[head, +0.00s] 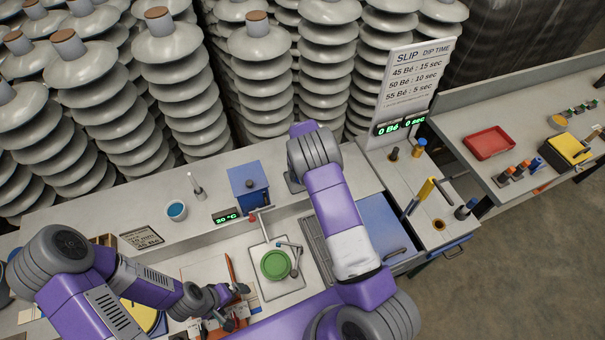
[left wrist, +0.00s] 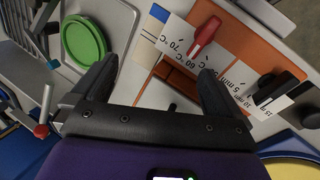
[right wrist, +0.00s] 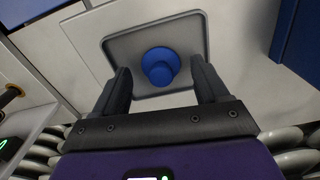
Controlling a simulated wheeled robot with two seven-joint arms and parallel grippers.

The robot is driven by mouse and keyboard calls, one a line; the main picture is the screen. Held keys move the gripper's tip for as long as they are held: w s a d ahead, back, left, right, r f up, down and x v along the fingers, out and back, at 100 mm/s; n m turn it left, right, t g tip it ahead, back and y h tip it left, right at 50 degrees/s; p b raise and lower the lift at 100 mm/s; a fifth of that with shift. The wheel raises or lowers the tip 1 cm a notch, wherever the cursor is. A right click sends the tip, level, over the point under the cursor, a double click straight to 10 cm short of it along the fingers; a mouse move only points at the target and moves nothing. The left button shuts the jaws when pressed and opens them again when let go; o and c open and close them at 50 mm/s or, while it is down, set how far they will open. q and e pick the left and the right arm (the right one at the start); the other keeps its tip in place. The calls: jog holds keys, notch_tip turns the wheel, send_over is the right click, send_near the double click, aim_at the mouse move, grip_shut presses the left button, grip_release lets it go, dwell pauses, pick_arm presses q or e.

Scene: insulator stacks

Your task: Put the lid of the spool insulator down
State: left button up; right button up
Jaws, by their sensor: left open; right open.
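No part is plainly marked as the spool insulator's lid. A round green disc (head: 275,264) with a raised rim lies on a pale tray (head: 291,286); it also shows at upper left in the left wrist view (left wrist: 83,41). A blue knob-like piece (right wrist: 160,66) stands on a grey square plate (right wrist: 125,48) in the right wrist view. My right gripper (right wrist: 158,72) is open, its fingers on either side of that blue piece, contact unclear; the head view hides it. My left gripper (head: 238,306) is open and empty above cards and tools, left of the green disc.
A blue box (head: 248,186), a blue cup (head: 176,210) and a temperature display (head: 227,217) stand on the back ledge. Tall insulator stacks (head: 170,60) rise behind. A side bench holds a red tray (head: 489,142).

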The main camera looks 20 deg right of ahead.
notch_tip(320, 180, up, 11)
jog(key=shift+b, duration=0.3)
dwell(0.5)
